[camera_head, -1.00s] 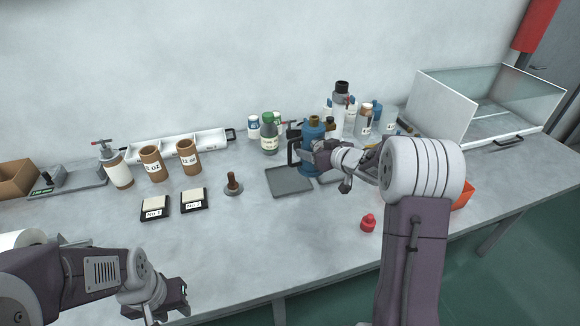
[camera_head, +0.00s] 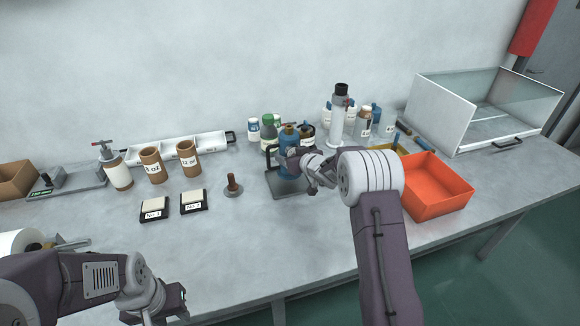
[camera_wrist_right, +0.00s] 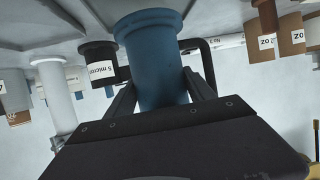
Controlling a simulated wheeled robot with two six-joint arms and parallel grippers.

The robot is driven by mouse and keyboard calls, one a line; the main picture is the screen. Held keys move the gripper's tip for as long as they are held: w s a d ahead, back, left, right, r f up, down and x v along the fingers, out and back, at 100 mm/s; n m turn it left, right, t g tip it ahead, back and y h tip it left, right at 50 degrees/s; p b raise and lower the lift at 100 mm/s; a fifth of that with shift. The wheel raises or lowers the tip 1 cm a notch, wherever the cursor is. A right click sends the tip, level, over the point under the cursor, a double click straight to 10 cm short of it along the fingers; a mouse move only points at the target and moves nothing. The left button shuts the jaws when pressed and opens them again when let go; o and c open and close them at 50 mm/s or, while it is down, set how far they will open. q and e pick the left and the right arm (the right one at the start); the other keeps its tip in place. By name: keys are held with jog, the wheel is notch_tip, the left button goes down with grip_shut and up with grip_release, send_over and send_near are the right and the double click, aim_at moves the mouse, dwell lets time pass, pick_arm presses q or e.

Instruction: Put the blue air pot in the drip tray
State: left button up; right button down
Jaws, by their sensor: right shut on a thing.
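The blue air pot (camera_head: 289,139) stands roughly upright at the drip tray (camera_head: 288,191), a flat dark grey tray on the table. My right gripper (camera_head: 297,162) is shut on the pot from the right. In the right wrist view the pot's blue body (camera_wrist_right: 158,70) sits between the two dark fingers. The pot's lower part is mostly hidden by the gripper in the head view, and I cannot tell whether it touches the tray. My left gripper (camera_head: 170,303) is low at the left, over the table's front edge, far from the pot; its jaw opening is unclear.
Several bottles (camera_head: 268,130) stand close behind the pot. A tall white cylinder (camera_head: 338,120) stands to its right. A dark stamp-like tool (camera_head: 233,184) is left of the tray. An orange bin (camera_head: 437,190) is right of my arm. The front middle of the table is clear.

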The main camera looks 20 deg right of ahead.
jog(key=shift+f+b, duration=0.45)
jog(key=shift+f, duration=1.15)
jog(key=shift+w+f, duration=0.1)
jog(key=shift+f, duration=0.2)
jog(key=shift+f, duration=0.15)
jog(key=shift+c, duration=1.8)
grip_release()
